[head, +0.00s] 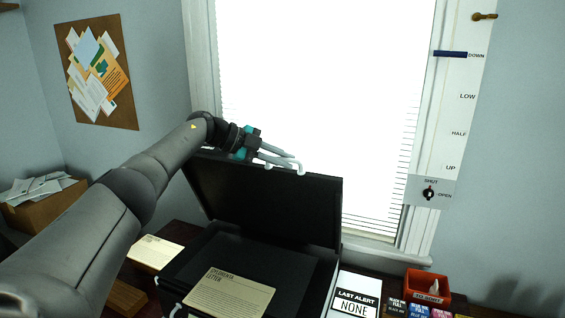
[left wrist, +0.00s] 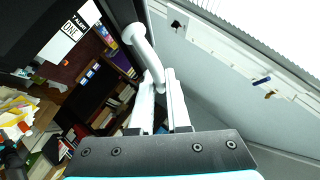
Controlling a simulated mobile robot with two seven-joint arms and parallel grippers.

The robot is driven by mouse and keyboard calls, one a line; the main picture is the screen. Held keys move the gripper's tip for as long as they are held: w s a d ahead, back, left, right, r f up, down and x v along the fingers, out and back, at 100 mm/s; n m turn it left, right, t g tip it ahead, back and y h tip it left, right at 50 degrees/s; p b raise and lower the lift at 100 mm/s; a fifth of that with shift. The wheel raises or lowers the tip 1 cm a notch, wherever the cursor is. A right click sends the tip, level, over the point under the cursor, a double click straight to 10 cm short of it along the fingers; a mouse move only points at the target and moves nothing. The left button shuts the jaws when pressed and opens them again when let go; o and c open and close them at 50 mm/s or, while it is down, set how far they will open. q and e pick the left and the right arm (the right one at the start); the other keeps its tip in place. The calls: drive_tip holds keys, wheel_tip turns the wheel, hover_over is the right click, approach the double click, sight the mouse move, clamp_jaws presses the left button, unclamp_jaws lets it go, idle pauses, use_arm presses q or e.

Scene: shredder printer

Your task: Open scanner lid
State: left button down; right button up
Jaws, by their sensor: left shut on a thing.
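The black scanner lid (head: 265,208) stands raised and nearly upright at its hinge, leaning back in front of the window. My left gripper (head: 280,160) is at the lid's top edge, shut on the white lid handle (left wrist: 138,42). In the left wrist view, its two pale fingers (left wrist: 163,82) close around the end of this curved handle. The black scanner bed (head: 290,268) is exposed below, with a tan sheet headed with the word "letter" (head: 230,295) on it.
A bright window (head: 320,90) is behind the lid. A "Last alert: none" sign (head: 358,295) and a red tray (head: 428,287) are to the scanner's right. A tan card (head: 155,252) lies left. A labelled lever panel (head: 460,100) is on the right wall.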

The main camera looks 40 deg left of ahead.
use_arm(q)
drive_tip(key=shift+w+r, duration=0.1)
drive_tip(key=shift+w, duration=0.2)
drive_tip(key=c, duration=0.9)
unclamp_jaws()
drive_tip(key=shift+s+a, duration=0.1)
drive_tip(key=shift+a, duration=0.05)
drive_tip(key=shift+s+a+r, duration=0.15)
drive_tip(key=shift+s+a, duration=0.05)
drive_tip(key=shift+a, duration=0.05)
drive_tip(key=b+v, duration=0.2)
drive_tip(key=v, duration=1.2)
